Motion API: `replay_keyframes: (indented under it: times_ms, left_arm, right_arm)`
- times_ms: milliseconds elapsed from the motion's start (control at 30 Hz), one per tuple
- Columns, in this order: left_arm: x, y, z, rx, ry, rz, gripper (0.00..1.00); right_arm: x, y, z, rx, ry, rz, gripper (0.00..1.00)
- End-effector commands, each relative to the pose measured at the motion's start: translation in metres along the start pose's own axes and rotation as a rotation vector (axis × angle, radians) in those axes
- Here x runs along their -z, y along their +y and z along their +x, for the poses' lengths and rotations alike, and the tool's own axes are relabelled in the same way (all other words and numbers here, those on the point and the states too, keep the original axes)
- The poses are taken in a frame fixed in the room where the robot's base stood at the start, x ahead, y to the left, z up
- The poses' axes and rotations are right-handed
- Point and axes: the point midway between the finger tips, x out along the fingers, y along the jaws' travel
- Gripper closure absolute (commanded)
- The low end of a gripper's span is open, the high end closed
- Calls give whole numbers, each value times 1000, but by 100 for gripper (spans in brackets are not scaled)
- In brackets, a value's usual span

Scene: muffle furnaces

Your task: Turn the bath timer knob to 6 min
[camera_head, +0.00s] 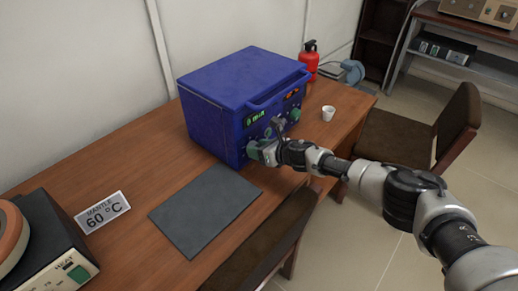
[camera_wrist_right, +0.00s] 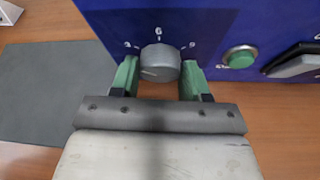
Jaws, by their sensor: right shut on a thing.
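The blue bath (camera_head: 225,100) stands on the wooden table, its front panel facing right. My right gripper (camera_head: 259,151) is at the lower near part of that panel. In the right wrist view, the green fingers of my right gripper (camera_wrist_right: 160,74) are on either side of a round grey knob (camera_wrist_right: 160,60) and shut on it. The mark above the knob looks like a 6; the side marks are too small to read surely. A light line shows on the knob's lower left face. In the head view the gripper hides the knob. My left gripper is out of view.
A green round button (camera_wrist_right: 240,58) and a dark lever-like part (camera_wrist_right: 292,62) are right of the knob. A grey mat (camera_head: 205,208) lies before the bath. Chairs (camera_head: 265,240) are at the table's front.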

Motion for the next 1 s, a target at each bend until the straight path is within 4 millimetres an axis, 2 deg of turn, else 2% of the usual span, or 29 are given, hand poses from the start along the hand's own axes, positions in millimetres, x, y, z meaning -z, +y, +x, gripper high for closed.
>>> replay_keyframes:
  times_ms: [33,67,200,467,633,767,1000]
  left_arm:
    - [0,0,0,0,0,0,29]
    - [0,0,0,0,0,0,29]
    - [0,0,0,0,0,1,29]
    - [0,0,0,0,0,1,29]
    - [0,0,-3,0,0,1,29]
    - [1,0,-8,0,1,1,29]
    - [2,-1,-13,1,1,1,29]
  right_arm:
    - [0,-1,0,2,0,1,78]
    - [0,-1,0,2,0,1,51]
    - [0,0,0,2,0,1,30]
    - [0,0,0,1,0,0,29]
    - [0,-1,-8,1,0,1,29]
    - [-1,-1,-23,2,0,2,29]
    - [-1,-1,-63,2,0,0,29]
